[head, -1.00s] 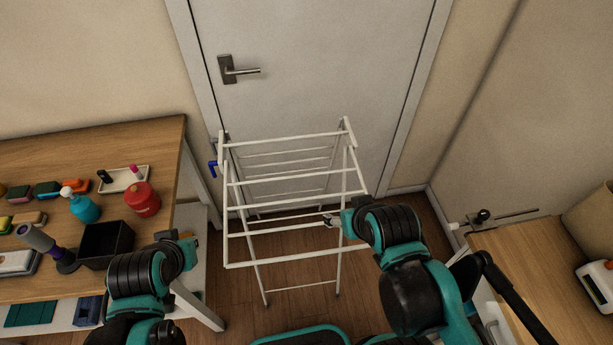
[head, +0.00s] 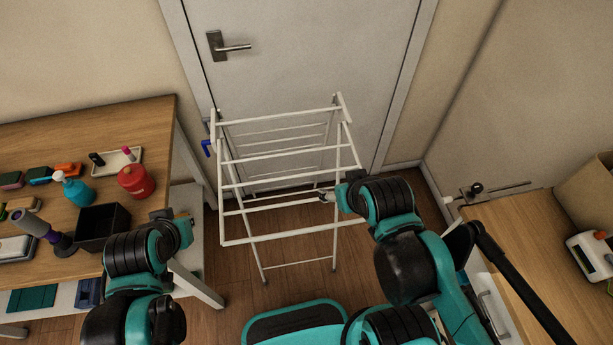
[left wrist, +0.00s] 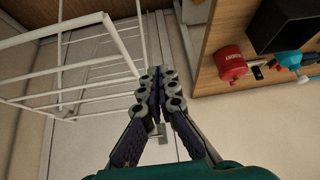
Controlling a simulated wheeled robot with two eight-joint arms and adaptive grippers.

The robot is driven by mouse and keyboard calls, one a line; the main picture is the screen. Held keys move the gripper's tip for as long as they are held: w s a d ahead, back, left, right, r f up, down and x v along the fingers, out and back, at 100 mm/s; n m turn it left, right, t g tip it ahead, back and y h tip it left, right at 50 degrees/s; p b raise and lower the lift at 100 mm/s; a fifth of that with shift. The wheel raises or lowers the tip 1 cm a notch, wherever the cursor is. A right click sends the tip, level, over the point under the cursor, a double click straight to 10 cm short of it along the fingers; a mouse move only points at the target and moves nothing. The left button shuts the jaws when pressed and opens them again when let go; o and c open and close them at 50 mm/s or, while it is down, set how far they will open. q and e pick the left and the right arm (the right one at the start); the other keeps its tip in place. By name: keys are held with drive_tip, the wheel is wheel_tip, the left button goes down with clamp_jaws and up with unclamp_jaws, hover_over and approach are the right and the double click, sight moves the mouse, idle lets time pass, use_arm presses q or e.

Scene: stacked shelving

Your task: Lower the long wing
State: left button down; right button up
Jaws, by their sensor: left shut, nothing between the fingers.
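A white drying rack (head: 290,233) stands in front of the door, with its barred wing spread out near level toward me. It also shows at the left of the left wrist view (left wrist: 75,68). A small blue part (head: 206,147) sits at its left side. My right gripper (head: 327,196) is at the wing's right side, by one of its bars; whether its fingers close on the bar is too small to tell. My left gripper (left wrist: 158,75) is shut and empty, apart from the rack, between the rack and the wooden table.
A wooden table (head: 130,112) at the left bears a red tin (head: 136,181), a black box (head: 103,226), a blue bottle (head: 75,189) and other items. A white door (head: 300,60) is behind the rack. A wooden cabinet (head: 520,235) stands at the right. Bare floor shows around the rack.

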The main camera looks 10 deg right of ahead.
use_arm(q)
drive_tip(key=c, duration=1.6)
unclamp_jaws()
drive_tip(key=m+g+p, duration=0.8)
drive_tip(key=m+g, duration=0.1)
drive_tip(key=m, duration=1)
approach(253, 238)
drive_tip(key=f, duration=0.2)
drive_tip(key=f+b, duration=0.1)
drive_tip(key=f, duration=0.2)
drive_tip(key=s+f+b, duration=0.1)
drive_tip(key=f, duration=0.1)
drive_tip(key=shift+s+f, duration=0.1)
drive_tip(key=shift+f, duration=0.3)
clamp_jaws()
